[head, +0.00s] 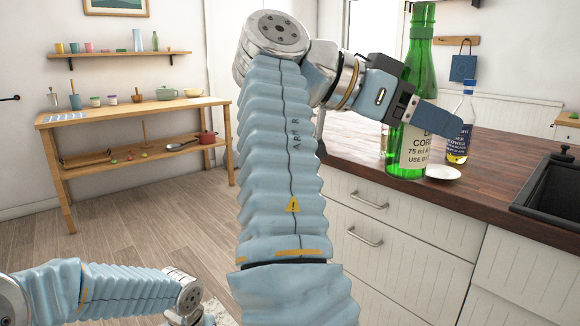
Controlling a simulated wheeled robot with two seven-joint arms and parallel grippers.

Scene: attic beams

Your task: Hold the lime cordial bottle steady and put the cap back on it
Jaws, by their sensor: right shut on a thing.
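The lime cordial bottle (417,60) is tall, green and upright over the right-hand counter, with a cream label partly covered. My right gripper (442,118) is shut on the bottle at its upper body, one blue finger crossing its front. I cannot tell whether the bottle's base touches the counter. The bottle's top shows green near the upper edge of the picture, and I make out no separate cap. My left arm lies low at the left. Its wrist runs to the bottom edge, and its gripper is out of view.
A small white dish (443,172) lies on the wooden counter (350,145) beside the bottle. A dark sink (550,190) is at the right. A wooden shelf table (100,115) with pots stands far left.

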